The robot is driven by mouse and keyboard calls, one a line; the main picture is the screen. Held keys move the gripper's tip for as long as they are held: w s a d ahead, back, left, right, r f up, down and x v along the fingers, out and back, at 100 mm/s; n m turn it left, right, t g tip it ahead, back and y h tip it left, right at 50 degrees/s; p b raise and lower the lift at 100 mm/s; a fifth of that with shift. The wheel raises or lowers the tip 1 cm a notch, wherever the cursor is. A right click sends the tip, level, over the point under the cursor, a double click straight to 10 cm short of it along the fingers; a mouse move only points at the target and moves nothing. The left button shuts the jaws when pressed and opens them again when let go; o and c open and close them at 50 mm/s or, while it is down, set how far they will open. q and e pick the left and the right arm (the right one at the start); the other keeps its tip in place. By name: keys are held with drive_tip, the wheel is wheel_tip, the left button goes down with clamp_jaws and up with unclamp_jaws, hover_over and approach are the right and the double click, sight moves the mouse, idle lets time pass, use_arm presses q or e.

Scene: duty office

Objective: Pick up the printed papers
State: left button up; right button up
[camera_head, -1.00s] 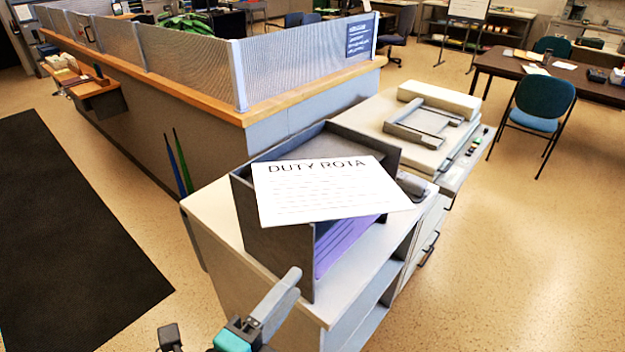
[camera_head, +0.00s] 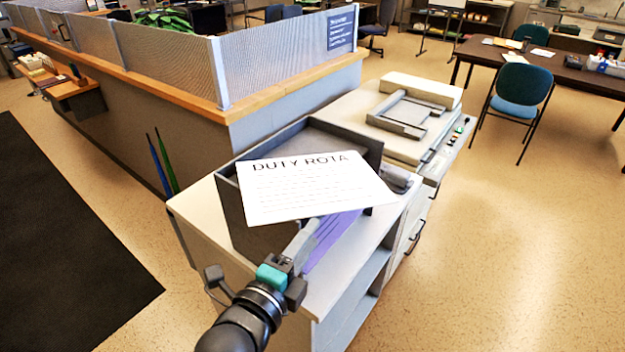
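The printed papers (camera_head: 312,188) show as a white sheet headed "DUTY ROTA". It lies across the top of a dark grey open-topped tray (camera_head: 246,222), with its right corner sticking out past the tray's wall. A purple sheet or surface (camera_head: 333,238) shows lower, at the tray's open front. My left gripper (camera_head: 304,238) reaches up from the bottom of the view. Its grey finger end is at the near edge of the white sheet, over the tray's front. I cannot tell whether it touches or grips the sheet. My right gripper is not in view.
The tray stands on a pale cabinet (camera_head: 200,212) with open shelves, beside a beige printer or copier (camera_head: 405,150). A counter with a mesh screen (camera_head: 290,58) runs behind. A teal chair (camera_head: 518,95) and dark table are at right. Floor is clear at lower right.

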use_arm(q)
drive_tip(key=x, duration=0.5)
drive_tip(key=shift+w+a+p, duration=0.1)
drive_tip(key=shift+p, duration=0.25)
clamp_jaws()
idle(1.2)
